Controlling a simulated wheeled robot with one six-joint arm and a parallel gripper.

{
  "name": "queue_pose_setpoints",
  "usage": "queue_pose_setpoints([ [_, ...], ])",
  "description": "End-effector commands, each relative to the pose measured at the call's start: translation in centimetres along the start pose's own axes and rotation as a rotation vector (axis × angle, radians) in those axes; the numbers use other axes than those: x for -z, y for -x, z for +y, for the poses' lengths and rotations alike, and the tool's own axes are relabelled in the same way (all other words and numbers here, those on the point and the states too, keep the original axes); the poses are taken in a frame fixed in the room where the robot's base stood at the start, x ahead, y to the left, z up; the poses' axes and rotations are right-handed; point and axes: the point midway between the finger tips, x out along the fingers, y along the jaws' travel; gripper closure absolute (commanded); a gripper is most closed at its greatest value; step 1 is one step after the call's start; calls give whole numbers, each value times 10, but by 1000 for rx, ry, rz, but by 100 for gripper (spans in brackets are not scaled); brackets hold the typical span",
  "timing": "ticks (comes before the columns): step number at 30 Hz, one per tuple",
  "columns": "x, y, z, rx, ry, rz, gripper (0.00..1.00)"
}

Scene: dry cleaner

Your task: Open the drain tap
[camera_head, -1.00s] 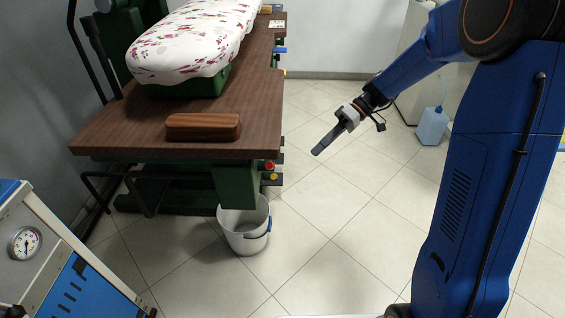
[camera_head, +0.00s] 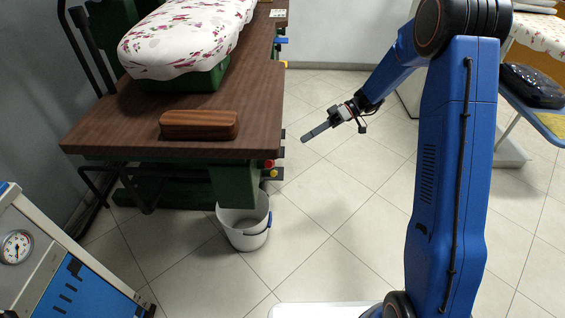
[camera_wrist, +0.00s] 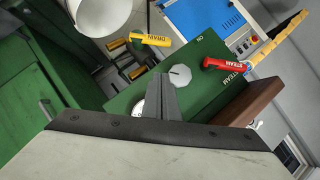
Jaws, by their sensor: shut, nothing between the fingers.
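In the head view a small yellow end (camera_head: 271,173) shows low beside the table's right edge. A red lever labelled STEAM (camera_wrist: 224,64) is right of the yellow one in the wrist view. My gripper (camera_wrist: 162,78) is shut and empty, its fingers in front of the panel. In the head view my gripper (camera_head: 306,138) is right of the table edge, apart from the taps and above them in the picture.
A white knob (camera_wrist: 180,76) is on the panel near my fingertips. A white bucket (camera_head: 245,236) stands on the floor below the brown table (camera_head: 110,135). A blue and white machine (camera_head: 60,262) is at lower left. Tiled floor to the right is open.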

Motion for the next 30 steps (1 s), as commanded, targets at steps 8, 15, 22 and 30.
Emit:
queue_pose_setpoints([
  [8, 0, -11, 0, 2, 0, -2, 100],
  [15, 0, -49, -1, 2, -1, -3, 100],
  [22, 0, -90, -1, 2, -1, -2, 100],
  [30, -19, -119, 0, 1, -2, -1, 100],
])
